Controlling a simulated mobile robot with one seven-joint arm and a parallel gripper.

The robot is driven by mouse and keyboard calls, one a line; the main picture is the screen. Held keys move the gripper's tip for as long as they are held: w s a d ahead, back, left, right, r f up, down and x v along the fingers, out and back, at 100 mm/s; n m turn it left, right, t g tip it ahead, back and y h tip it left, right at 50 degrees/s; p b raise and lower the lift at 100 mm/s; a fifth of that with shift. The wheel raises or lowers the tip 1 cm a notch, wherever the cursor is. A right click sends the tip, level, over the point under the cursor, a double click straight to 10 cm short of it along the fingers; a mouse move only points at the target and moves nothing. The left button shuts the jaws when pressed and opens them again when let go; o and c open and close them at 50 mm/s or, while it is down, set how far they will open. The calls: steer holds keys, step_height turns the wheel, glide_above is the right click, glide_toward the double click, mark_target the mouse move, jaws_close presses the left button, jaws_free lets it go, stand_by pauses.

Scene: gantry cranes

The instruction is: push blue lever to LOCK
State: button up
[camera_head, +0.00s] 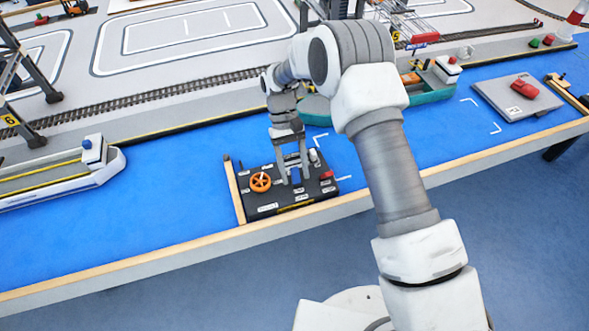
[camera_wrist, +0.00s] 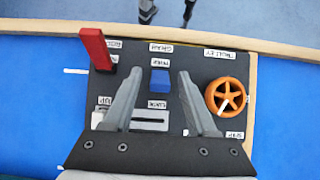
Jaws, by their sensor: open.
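The blue lever (camera_wrist: 160,80) shows as a blue block in the middle of the black control panel (camera_wrist: 205,68) in the wrist view. A label that seems to read LOCK lies just below it in that view, by a light slotted plate (camera_wrist: 150,118). The lever also shows in the head view (camera_head: 296,175), partly behind a finger. My gripper (camera_wrist: 158,74) is open, pointing down over the panel. Its fingers stand either side of the blue lever, with a gap visible on both sides. I cannot tell how far the fingertips are above the panel.
An orange handwheel (camera_wrist: 227,97) is close beside one finger, and a red lever (camera_wrist: 96,48) stands up beside the other. A wooden strip (camera_head: 235,193) edges the panel. Blue table surface (camera_head: 180,185) is clear to the left.

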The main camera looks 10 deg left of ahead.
steer(key=p+v, duration=0.1)
steer(key=v, duration=1.6)
steer(key=shift+w+a+r, duration=0.1)
steer(key=shift+w, duration=0.05)
stand_by(3.1)
